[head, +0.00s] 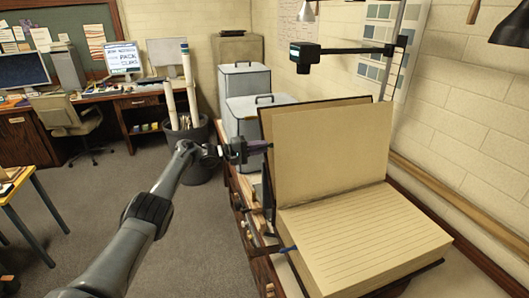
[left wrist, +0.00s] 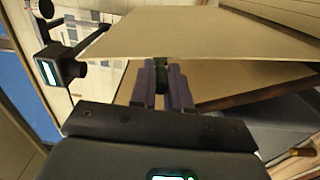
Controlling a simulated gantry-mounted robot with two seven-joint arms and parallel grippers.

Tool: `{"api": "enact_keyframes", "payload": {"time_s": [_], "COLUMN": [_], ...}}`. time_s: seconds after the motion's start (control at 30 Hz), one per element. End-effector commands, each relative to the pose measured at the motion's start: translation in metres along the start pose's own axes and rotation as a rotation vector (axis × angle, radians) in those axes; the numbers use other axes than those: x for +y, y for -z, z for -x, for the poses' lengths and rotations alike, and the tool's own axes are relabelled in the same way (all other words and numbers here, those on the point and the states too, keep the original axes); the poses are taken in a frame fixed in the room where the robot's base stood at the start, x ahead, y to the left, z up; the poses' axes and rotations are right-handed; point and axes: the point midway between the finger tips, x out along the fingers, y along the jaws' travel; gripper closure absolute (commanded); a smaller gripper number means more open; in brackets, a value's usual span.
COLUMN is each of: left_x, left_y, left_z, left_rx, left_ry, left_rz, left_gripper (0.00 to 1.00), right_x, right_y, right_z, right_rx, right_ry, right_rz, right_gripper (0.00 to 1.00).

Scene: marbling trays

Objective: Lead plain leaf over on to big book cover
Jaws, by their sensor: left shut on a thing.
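The plain leaf (head: 330,150) of the big book stands nearly upright, bare and tan. The book cover (head: 262,122) stands behind it, with only a dark edge showing past the leaf; the rest is hidden. The lined pages (head: 365,240) lie flat in front of the leaf. My left gripper (head: 262,147) is at the leaf's left edge, shut on it. In the left wrist view, the purple fingers (left wrist: 164,88) meet the edge of the leaf (left wrist: 195,38), which spreads out beyond them. My right gripper is in neither view.
A camera-like device (head: 305,55) hangs on an arm above the book. Lidded grey bins (head: 245,82) stand behind the book at left. A bin with rolled tubes (head: 187,140) stands on the floor. The brick wall is close on the right.

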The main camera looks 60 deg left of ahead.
Motion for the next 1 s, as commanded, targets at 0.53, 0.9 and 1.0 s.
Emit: {"api": "enact_keyframes", "payload": {"time_s": [0.53,0.9,1.0], "left_x": [0.0003,-0.0002,-0.0003], "left_y": [0.0036,0.0034,0.0033], "left_z": [0.0038,0.0036,0.0035], "left_rx": [0.005,0.004,0.004], "left_ry": [-0.001,0.000,0.000], "left_rz": [0.006,0.006,0.006], "left_gripper": [1.00,0.58,0.58], "right_x": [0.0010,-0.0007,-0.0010], "right_y": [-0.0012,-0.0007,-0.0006], "right_z": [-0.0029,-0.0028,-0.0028], "right_rx": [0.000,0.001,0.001], "right_ry": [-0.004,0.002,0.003], "right_rz": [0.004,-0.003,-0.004], "right_gripper": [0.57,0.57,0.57]}}
